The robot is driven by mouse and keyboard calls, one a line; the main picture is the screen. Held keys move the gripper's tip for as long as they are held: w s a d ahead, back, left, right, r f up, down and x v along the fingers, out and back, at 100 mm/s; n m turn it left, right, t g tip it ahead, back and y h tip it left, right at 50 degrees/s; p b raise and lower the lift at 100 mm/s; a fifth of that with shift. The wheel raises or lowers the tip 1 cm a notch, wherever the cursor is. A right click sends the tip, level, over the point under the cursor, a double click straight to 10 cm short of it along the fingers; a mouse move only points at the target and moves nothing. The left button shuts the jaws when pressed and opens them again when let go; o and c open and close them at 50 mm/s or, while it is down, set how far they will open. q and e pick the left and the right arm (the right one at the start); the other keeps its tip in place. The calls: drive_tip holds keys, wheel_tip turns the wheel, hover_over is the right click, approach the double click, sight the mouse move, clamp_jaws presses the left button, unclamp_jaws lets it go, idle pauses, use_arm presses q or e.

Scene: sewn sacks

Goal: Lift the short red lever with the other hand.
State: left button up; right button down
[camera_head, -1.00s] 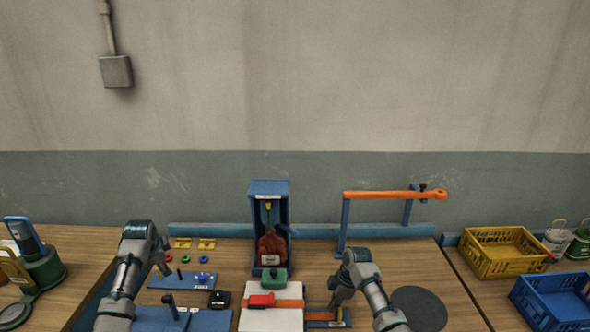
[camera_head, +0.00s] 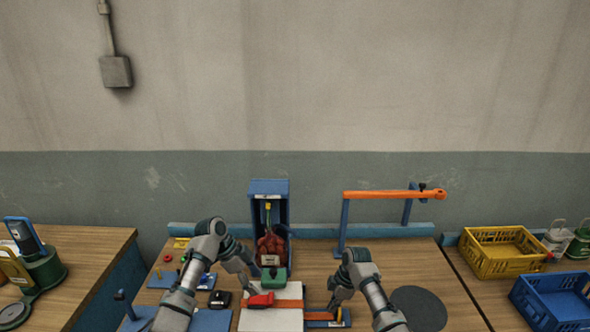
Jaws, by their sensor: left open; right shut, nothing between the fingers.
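The short red lever (camera_head: 262,300) lies on a white block (camera_head: 270,320) at the front centre of the table. My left gripper (camera_head: 251,291) is open, just left of and behind the lever's left end. I cannot tell whether it touches the lever. My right gripper (camera_head: 333,309) is shut and empty at the right end of an orange strip on a blue base (camera_head: 318,323), right of the white block. The exact contact there is too small to tell.
A blue upright frame (camera_head: 270,187) holds a dark red sack (camera_head: 271,247), with a green block (camera_head: 273,274) before it. An orange bar (camera_head: 380,194) stands on blue posts at back right. A small black block (camera_head: 219,299) lies left. A yellow crate (camera_head: 494,272) and blue crate (camera_head: 540,312) stand far right.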

sight(269, 297)
use_arm(q)
drive_tip(key=x, duration=0.8)
drive_tip(key=shift+a+r, duration=0.1)
drive_tip(key=c, duration=1)
drive_tip(key=shift+r, duration=0.1)
